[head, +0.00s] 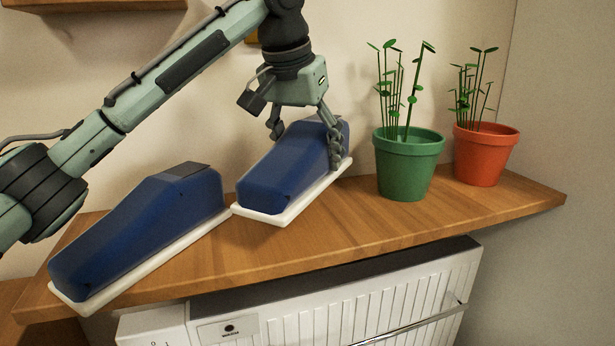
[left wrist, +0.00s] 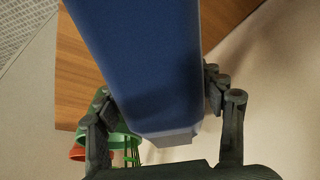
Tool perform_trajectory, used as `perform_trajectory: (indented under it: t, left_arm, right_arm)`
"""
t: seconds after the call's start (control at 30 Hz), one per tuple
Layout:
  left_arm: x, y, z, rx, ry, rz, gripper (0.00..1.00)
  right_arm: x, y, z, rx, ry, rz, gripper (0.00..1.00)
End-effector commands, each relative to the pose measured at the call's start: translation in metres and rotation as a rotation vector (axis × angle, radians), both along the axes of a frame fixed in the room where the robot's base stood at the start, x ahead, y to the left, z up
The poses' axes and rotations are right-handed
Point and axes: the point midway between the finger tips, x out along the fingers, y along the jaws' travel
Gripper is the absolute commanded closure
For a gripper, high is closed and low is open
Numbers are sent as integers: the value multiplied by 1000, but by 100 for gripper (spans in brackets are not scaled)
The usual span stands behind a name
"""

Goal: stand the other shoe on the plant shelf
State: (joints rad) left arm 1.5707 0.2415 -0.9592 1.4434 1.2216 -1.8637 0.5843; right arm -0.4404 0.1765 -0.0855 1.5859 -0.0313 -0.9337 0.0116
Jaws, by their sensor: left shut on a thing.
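A blue shoe with a white sole (head: 288,168) is upright on or just above the middle of the wooden plant shelf (head: 330,235); I cannot tell if its whole sole touches. My left gripper (head: 308,142) is shut on this shoe from above, one finger on each side. The left wrist view shows the blue shoe (left wrist: 140,50) between the fingers of my left gripper (left wrist: 158,92). The other blue shoe (head: 140,230) stands upright on the left part of the shelf, its sole very close to the held shoe's sole. My right gripper is not in view.
A green pot (head: 408,165) and an orange pot (head: 482,155), both with plants, stand on the right of the shelf. A white radiator-like unit (head: 340,310) is below the shelf. The wall is close behind. Bare wood lies in front of the pots.

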Motion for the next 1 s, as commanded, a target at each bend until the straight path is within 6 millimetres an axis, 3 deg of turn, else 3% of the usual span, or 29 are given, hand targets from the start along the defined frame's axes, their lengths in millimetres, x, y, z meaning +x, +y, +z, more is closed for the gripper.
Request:
perform_trajectory:
  t: [0.17,0.4,0.53,0.83,0.87,1.0]
  left_arm:
    - [0,1,-10,-2,-1,3,71]
    - [0,1,-48,0,0,3,71]
    - [4,2,-52,-3,-2,4,71]
    - [4,2,-56,-2,-2,3,71]
    - [4,2,-56,-2,-1,3,29]
    - [4,2,-56,-2,-1,3,12]
  right_arm:
    - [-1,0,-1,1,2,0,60]
    - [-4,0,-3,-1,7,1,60]
    - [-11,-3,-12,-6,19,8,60]
    - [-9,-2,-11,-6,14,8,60]
    - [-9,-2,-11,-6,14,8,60]
    - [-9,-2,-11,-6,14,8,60]
